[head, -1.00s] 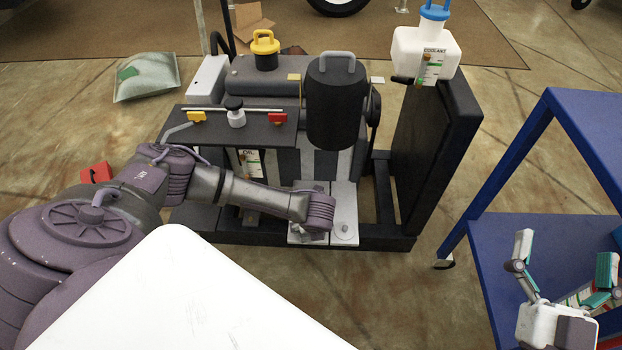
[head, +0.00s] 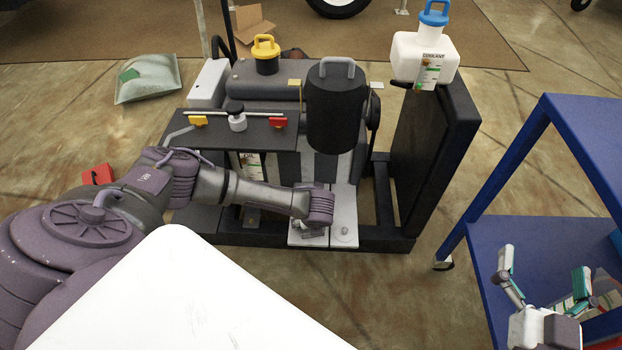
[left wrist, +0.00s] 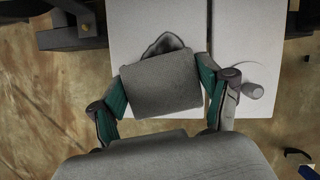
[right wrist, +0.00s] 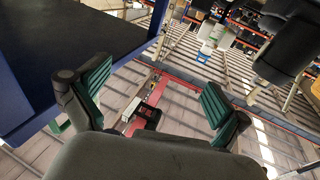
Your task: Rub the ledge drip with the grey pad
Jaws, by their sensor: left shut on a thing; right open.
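The grey pad (left wrist: 160,84) is a rounded block between the fingers of my left gripper (left wrist: 161,88) in the left wrist view. That gripper is shut on it, over the pale ledge (left wrist: 235,35). A dark grey patch, apparently the drip (left wrist: 166,43), shows just past the pad's far edge; the pad hides the rest. Whether the pad touches the ledge I cannot tell. In the head view the ledge (head: 344,215) is low on the machine's front, and my left wrist covers part of it. My right gripper (head: 545,272) is open and empty over the blue cart's lower shelf.
The blue cart (head: 485,232) stands at the right. A black upright panel (head: 440,145) bearing a coolant bottle (head: 424,58) rises right of the ledge. A black cylinder (head: 335,110) stands above the ledge. A knob (left wrist: 253,90) sits on the ledge beside my left gripper's right finger.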

